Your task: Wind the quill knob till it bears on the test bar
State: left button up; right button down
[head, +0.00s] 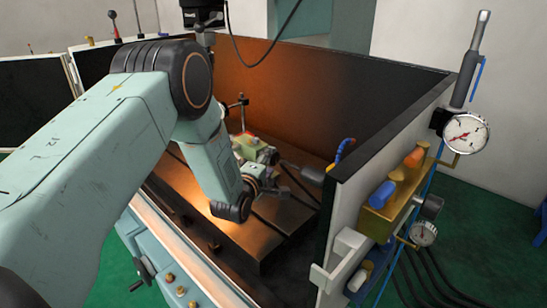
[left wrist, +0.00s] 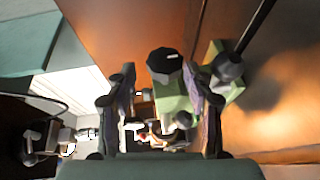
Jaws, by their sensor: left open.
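In the left wrist view a black, faceted knob (left wrist: 165,62) sits on a pale green body (left wrist: 174,97); I take it for the quill knob. My left gripper (left wrist: 162,83) is open, with one finger on each side of the knob and green body. I cannot tell whether either finger touches them. In the head view my left gripper (head: 282,186) is low inside the enclosure, beside a pale green fixture (head: 252,148) with a red-orange part. My own arm hides part of that area. I cannot make out the test bar or its contact with the quill. My right gripper does not show.
An orange-lit enclosure wall (head: 300,88) stands behind the slotted machine table (head: 252,238). A black unit (head: 203,14) hangs above. The right-hand panel carries a dial gauge (head: 466,132) and coloured fittings. A dark rod with a ball (left wrist: 229,67) stands close right of the fingers.

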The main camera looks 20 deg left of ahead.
aim_at(270, 161)
pick_arm(q)
jog(key=w, duration=0.1)
jog(key=w+f, duration=0.1)
jog(key=w, duration=0.1)
jog(key=w+a, duration=0.1)
jog(key=shift+w+f, duration=0.2)
jog(key=shift+f, duration=0.1)
jog(key=shift+s+d+r, duration=0.2)
jog(key=shift+d+r, duration=0.1)
jog(key=shift+r, duration=0.1)
jog(key=shift+w+a+f, duration=0.2)
jog(key=shift+w+f, duration=0.1)
jog(key=shift+c, duration=1.8)
jog(key=shift+s+d, duration=0.1)
jog(key=c, duration=0.5)
